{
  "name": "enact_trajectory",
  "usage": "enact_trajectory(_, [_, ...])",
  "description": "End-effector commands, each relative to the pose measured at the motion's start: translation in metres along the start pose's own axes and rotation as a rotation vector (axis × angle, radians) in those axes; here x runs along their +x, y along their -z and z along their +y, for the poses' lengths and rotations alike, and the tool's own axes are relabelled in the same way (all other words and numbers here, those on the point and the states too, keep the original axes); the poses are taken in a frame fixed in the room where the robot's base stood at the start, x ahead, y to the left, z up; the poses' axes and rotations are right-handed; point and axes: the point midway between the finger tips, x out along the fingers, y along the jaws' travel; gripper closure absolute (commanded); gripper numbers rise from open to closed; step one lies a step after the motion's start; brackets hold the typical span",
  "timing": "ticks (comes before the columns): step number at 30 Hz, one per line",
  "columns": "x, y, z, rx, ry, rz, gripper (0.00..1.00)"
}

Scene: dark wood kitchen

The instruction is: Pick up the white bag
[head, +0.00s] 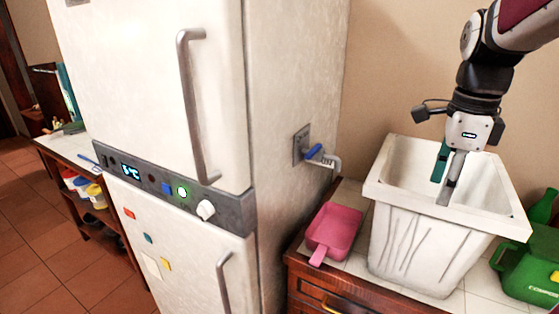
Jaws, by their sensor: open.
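The only thing that could be the white bag (425,245) is a large, white, open-topped container with creased sides and a wide rim. It stands upright on the tiled counter at the right. My gripper (440,192) points down over its opening, with the fingers apart and nothing seen between them. The bottom of the container is hidden.
A pink scoop-like tray (335,228) lies on the counter left of the container. A green container (530,268) stands close on its right. The tiled floor (60,255) is clear at far left.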

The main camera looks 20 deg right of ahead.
Motion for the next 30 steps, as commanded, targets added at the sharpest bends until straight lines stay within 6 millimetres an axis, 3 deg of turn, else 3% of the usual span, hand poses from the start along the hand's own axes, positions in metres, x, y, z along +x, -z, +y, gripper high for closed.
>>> enact_trajectory(7, [0.017,0.003,0.000,0.000,-0.003,0.001,0.55])
enact_trajectory(16, [0.056,0.009,-0.004,-0.001,-0.003,0.000,0.55])
enact_trajectory(25, [0.061,0.009,-0.005,-0.002,0.000,-0.001,0.55])
enact_trajectory(26, [0.061,0.009,-0.005,-0.002,0.000,-0.001,0.57])
enact_trajectory(30, [0.061,0.009,-0.005,-0.002,0.001,-0.001,0.89])
